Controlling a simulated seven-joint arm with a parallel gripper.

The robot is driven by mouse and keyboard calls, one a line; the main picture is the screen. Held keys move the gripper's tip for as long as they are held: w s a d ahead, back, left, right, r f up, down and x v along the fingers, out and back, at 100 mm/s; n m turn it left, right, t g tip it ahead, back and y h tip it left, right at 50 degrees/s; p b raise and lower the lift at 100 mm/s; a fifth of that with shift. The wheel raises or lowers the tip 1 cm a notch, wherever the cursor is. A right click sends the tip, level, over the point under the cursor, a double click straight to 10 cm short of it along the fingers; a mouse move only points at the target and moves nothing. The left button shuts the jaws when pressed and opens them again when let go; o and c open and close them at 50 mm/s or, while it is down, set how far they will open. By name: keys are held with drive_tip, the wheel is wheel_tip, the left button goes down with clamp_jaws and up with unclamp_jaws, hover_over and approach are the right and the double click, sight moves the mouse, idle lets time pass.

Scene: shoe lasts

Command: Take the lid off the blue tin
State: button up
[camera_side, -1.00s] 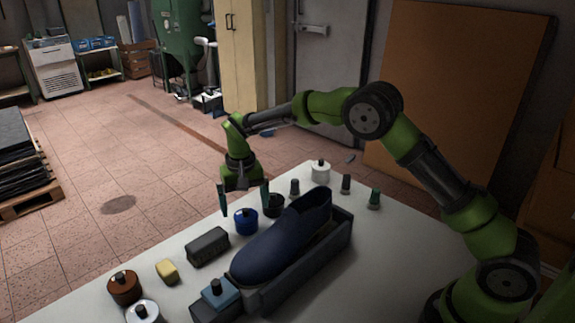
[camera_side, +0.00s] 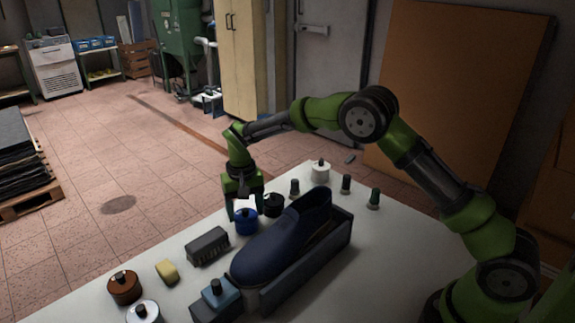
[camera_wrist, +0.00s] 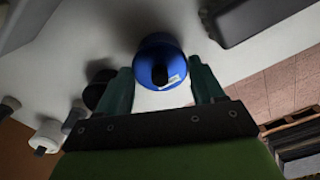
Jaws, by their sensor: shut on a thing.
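The blue tin (camera_side: 246,226) stands upright on the white table, left of the navy shoe. It also shows in the wrist view (camera_wrist: 156,44), with a dark knob and a small pale label on its top. My gripper (camera_side: 247,211) is over it, pointing down. In the wrist view the two green fingers (camera_wrist: 160,68) are set apart, one on each side of the tin's top, and are shut on the lid. The seam between lid and tin cannot be made out. The tin appears to rest on the table.
A black tin (camera_side: 273,206) stands close by on the right. The navy shoe (camera_side: 285,236) in its grey holder (camera_side: 318,261) is in front to the right. A grey block (camera_side: 208,247) lies to the left. A white tin (camera_side: 320,172) and small bottles (camera_side: 346,184) stand behind.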

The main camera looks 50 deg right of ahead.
wheel_tip(320, 180, up, 10)
drive_tip(key=s+d+r+m, duration=0.2)
drive_tip(key=d, duration=0.7)
drive_tip(key=s+d+f+n, duration=0.1)
drive_tip(key=s+d+f, duration=0.3)
drive_tip(key=s+d, duration=0.75)
drive_tip(key=shift+n, duration=0.7)
drive_tip(key=f, duration=0.4)
drive_tip(key=d+f, duration=0.1)
drive_tip(key=f, duration=0.2)
drive_tip(key=shift+s, duration=0.3)
drive_tip(key=shift+f, duration=2.1)
drive_tip(key=shift+f, duration=0.1)
